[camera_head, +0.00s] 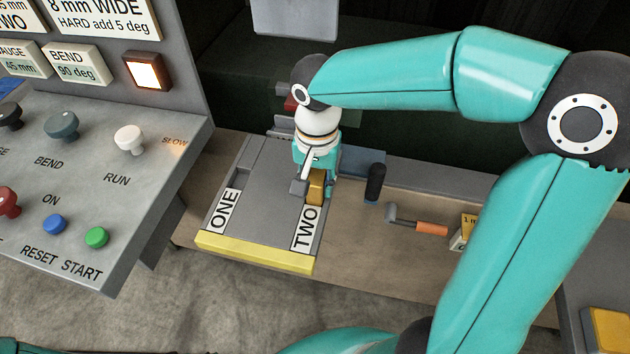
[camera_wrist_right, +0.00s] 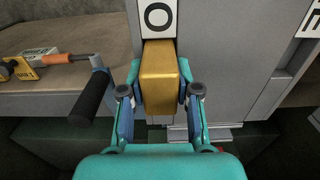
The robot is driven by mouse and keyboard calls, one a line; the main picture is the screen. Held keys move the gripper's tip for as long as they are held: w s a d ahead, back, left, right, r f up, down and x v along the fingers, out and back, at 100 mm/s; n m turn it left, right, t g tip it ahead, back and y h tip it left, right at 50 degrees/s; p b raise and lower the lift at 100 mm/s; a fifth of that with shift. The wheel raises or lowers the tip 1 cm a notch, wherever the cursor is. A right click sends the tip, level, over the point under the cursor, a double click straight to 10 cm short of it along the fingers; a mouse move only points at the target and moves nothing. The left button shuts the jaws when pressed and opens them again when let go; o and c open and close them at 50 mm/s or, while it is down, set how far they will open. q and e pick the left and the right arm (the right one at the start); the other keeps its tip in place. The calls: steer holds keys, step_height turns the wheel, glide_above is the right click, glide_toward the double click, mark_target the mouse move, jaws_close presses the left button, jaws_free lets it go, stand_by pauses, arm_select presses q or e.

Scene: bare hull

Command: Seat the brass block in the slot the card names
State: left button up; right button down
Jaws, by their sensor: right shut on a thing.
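The brass block (camera_head: 316,187) is between the fingers of my right gripper (camera_head: 314,178), just behind the TWO label (camera_head: 306,229) on the grey slotted plate (camera_head: 262,200). In the right wrist view the brass block (camera_wrist_right: 165,76) is gripped on both sides, against the end of the label. I cannot tell whether it rests fully down in the slot. The ONE label (camera_head: 224,211) is on the plate's left side, with no block beside it. A card (camera_head: 20,22) at the top left is cut off and shows "WO". My left gripper is out of view.
A control panel (camera_head: 90,190) with knobs and buttons stands at the left; one square lamp (camera_head: 147,71) glows. A yellow bar (camera_head: 255,252) edges the plate's front. A black handle (camera_head: 375,182) and an orange-handled tool (camera_head: 430,228) are to the right, on the wooden bench.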

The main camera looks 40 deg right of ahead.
mark_target(316, 176)
steer(key=c, duration=0.8)
jaws_free()
step_height(316, 176, up, 12)
steer(key=shift+r+p, duration=0.1)
steer(key=shift+p, duration=0.35)
